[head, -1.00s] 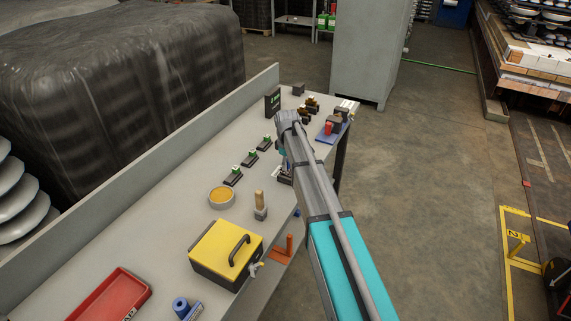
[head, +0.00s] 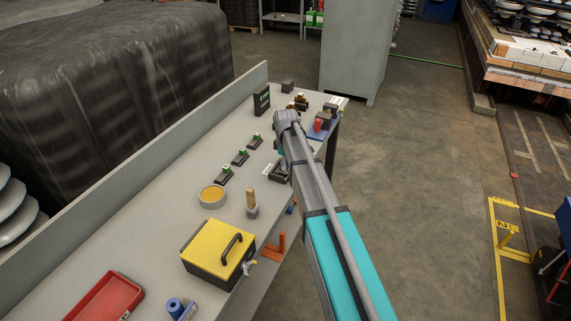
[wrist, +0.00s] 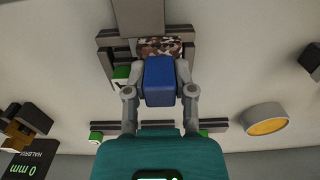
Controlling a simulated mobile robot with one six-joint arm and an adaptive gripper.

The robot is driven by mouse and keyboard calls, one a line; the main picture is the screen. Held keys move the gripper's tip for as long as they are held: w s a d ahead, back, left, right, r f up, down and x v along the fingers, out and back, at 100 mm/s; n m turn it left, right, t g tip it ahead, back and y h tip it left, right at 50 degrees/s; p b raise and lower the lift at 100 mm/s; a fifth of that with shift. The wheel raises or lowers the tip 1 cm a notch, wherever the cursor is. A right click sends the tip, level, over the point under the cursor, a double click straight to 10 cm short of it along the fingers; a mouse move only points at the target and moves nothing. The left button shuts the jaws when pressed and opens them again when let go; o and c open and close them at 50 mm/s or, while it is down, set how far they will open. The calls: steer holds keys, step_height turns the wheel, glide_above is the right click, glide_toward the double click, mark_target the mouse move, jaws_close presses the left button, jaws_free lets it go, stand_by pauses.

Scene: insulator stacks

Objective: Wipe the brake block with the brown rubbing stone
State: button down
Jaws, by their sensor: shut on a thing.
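In the wrist view my gripper (wrist: 160,78) is shut on a blue block (wrist: 160,82), with a finger at each side. A brown speckled piece (wrist: 159,47), which looks like the working face of the rubbing stone, shows at the block's far end. Beyond it lies a dark grey fixture (wrist: 106,62), where the brake block seems to sit; the stone partly hides it, and I cannot tell whether they touch. In the head view a dark fixture (head: 279,173) shows beside my arm, which hides the held stone.
The bench also bears a row of small green-topped black pieces (head: 239,157), a bowl (head: 212,195), a wooden-handled tool (head: 251,203), a yellow-lidded box (head: 218,250), a red tray (head: 108,299) and a black sign (head: 261,101). A raised board (head: 150,155) runs along the bench's back edge.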

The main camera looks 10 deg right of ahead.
steer(key=shift+f, duration=0.1)
stand_by(0.3)
steer(key=shift+w+a, duration=0.6)
steer(key=shift+a, duration=0.2)
steer(key=shift+w+a, duration=0.6)
steer(key=shift+a, duration=0.2)
steer(key=shift+r, duration=0.2)
steer(key=shift+r+p, duration=2.9)
steer(key=shift+p, duration=0.2)
step_height(320, 180, up, 3)
steer(key=p, duration=0.3)
steer(key=shift+f+b, duration=0.35)
